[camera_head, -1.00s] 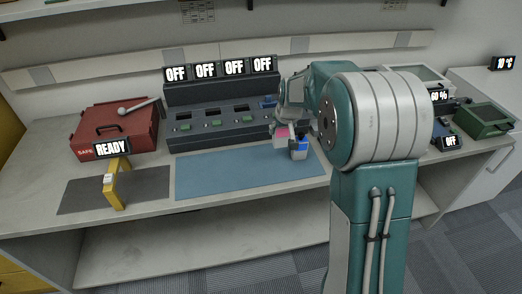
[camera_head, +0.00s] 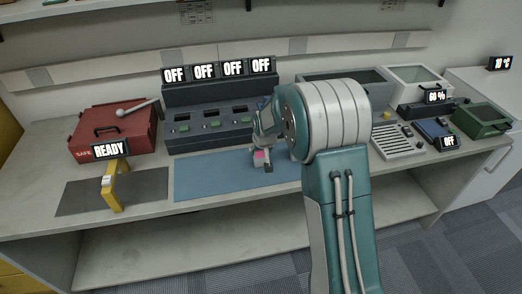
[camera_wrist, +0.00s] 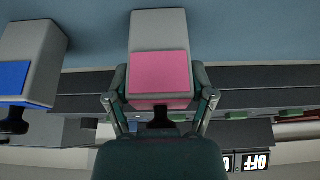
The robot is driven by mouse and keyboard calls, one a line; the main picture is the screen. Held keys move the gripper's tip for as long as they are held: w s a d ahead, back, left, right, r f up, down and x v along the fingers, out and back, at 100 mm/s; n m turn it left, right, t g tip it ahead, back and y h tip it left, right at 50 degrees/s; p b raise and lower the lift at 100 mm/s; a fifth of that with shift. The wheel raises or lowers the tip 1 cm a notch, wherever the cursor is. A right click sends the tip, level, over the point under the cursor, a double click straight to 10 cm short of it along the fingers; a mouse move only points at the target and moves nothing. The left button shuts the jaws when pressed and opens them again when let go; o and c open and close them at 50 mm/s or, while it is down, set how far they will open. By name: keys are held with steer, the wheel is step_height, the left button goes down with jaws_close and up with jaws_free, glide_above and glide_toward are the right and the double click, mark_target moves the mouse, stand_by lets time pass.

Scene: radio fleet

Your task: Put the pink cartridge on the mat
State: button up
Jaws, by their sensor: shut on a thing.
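The pink cartridge (camera_head: 261,157), a grey block with a pink label, is over the right part of the blue mat (camera_head: 215,178) in the head view. I cannot tell whether it touches the mat. My gripper (camera_head: 262,149) is shut on it. In the wrist view, the two fingers of my gripper (camera_wrist: 160,90) flank the pink cartridge (camera_wrist: 160,72), with blue mat surface beyond it. A cartridge with a blue label (camera_wrist: 18,75) stands apart beside it in the wrist view. My arm hides it in the head view.
A dark console (camera_head: 215,136) with several slots and OFF signs stands behind the mat. A dark grey pad (camera_head: 80,195) with a yellow arch (camera_head: 113,186) and a red case (camera_head: 100,142) are left. A ribbed tray (camera_head: 397,141) is right. The mat's left part is clear.

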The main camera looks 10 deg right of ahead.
steer(key=o, duration=1.1)
steer(key=shift+o, duration=0.2)
steer(key=s+r, duration=2)
steer(key=r, duration=0.1)
steer(key=s, duration=1.6)
steer(key=shift+s+r+t, duration=0.2)
steer(key=shift+s+t, duration=0.15)
steer(key=shift+t, duration=0.05)
